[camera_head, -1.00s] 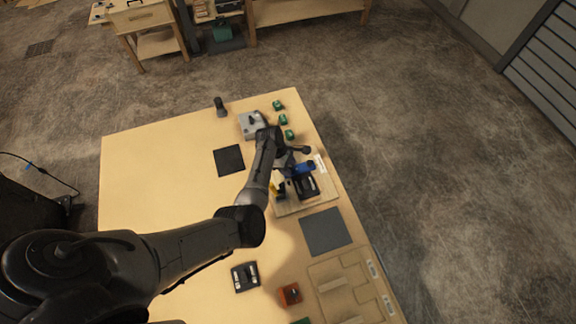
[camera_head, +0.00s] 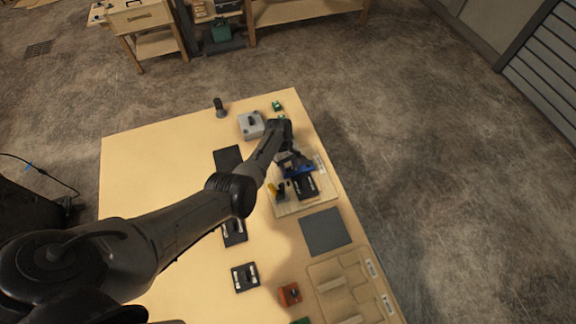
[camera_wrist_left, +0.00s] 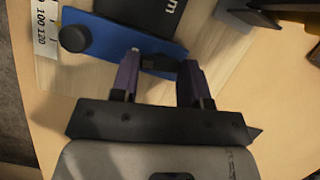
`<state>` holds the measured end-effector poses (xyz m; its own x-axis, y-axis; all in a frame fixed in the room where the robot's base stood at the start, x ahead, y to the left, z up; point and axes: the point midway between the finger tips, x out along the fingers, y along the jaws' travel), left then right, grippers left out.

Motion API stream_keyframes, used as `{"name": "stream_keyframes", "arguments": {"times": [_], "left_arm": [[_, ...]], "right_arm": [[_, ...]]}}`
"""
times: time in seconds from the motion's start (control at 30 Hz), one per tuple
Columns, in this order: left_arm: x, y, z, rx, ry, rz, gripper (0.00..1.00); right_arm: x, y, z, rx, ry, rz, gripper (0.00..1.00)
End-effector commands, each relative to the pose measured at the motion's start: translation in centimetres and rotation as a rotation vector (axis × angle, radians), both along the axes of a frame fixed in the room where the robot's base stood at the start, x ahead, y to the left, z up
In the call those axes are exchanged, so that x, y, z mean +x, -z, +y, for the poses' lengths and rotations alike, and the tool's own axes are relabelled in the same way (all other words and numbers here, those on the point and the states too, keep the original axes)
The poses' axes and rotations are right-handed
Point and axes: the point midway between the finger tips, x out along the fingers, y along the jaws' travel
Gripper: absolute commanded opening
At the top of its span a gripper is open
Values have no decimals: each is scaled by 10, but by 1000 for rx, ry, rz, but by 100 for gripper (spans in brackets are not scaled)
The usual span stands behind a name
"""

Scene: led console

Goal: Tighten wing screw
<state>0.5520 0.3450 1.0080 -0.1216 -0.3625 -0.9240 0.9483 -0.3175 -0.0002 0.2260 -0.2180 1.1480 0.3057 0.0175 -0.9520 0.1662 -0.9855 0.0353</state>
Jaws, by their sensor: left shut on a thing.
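The wing screw (camera_wrist_left: 160,66) appears as a small dark piece at the edge of a blue plate (camera_wrist_left: 112,42) in the left wrist view. My left gripper (camera_wrist_left: 160,72) has a finger on each side of it and is shut on it; the fingers hide part of its shape. A round black knob (camera_wrist_left: 74,38) stands on the blue plate. In the head view my left gripper (camera_head: 294,164) is over the wooden board (camera_head: 290,207), by the blue plate and a black block (camera_head: 306,187). My right gripper does not show.
A yellow-and-black piece (camera_head: 274,189) is on the board. A grey box (camera_head: 251,126) stands behind and a dark grey mat (camera_head: 326,231) lies in front. A printed scale (camera_wrist_left: 43,30) is beside the blue plate.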

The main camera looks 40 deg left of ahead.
Motion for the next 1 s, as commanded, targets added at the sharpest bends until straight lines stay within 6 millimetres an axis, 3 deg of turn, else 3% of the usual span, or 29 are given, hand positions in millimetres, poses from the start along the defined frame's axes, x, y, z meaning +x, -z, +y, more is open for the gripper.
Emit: {"name": "stream_keyframes", "arguments": {"times": [0.4,1.0], "left_arm": [[2,-2,-1,-2,181,1,18],[3,-2,-1,-2,211,0,18]], "right_arm": [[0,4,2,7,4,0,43],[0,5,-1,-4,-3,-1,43]]}}
